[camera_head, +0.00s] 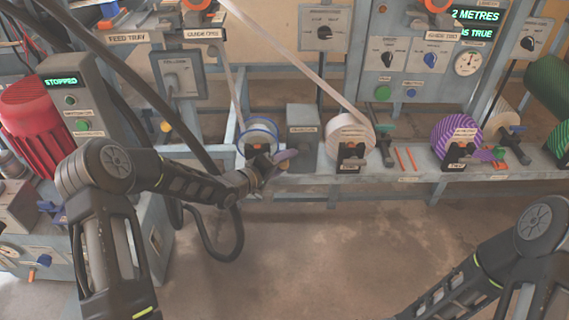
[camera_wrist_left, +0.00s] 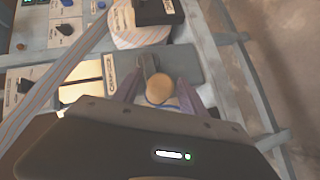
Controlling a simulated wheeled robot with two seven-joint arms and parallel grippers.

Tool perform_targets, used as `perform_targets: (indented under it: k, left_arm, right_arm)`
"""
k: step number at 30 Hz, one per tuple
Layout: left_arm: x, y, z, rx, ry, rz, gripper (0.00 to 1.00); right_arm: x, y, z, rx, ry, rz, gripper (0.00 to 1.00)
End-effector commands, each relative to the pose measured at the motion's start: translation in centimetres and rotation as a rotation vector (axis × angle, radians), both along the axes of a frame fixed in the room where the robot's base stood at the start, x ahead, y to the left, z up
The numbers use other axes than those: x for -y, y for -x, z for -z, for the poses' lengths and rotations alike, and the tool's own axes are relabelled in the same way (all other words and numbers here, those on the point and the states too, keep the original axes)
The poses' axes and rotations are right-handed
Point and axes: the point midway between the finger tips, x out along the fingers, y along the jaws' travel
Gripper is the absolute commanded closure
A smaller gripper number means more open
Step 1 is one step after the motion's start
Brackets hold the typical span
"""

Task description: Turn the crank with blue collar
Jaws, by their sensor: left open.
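My left gripper (camera_head: 284,164) is open at the front of the bench, just below and right of a reel with a blue rim (camera_head: 262,127). In the left wrist view, its two purplish fingers (camera_wrist_left: 160,92) stand on either side of a round tan knob (camera_wrist_left: 158,88), seen end-on. The knob appears to be the end of a crank handle in front of a grey box. I cannot tell whether the fingers touch it.
A grey box (camera_head: 302,122) and a white reel (camera_head: 350,132) stand right of the gripper. Further right are a green-collared crank (camera_head: 384,134) and a purple striped reel (camera_head: 455,137). A red motor (camera_head: 38,122) is at left. The floor in front is clear.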

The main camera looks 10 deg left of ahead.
Motion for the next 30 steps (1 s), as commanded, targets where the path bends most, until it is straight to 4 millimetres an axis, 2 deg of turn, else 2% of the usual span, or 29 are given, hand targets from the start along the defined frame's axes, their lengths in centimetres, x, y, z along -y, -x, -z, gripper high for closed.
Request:
perform_targets:
  k: [5,23,30]
  left_arm:
    - [-0.01,0.02,-0.04,0.000,0.000,0.000,0.50]
    - [-0.09,0.07,0.06,-0.002,-0.001,-0.001,1.00]
    - [-0.11,0.09,0.13,-0.004,-0.001,-0.001,1.00]
  right_arm:
    - [-0.01,0.00,-0.03,0.000,0.000,0.000,0.64]
    - [-0.02,0.02,-0.02,-0.001,0.000,0.000,0.64]
    - [-0.02,0.02,-0.02,-0.001,0.000,0.000,0.64]
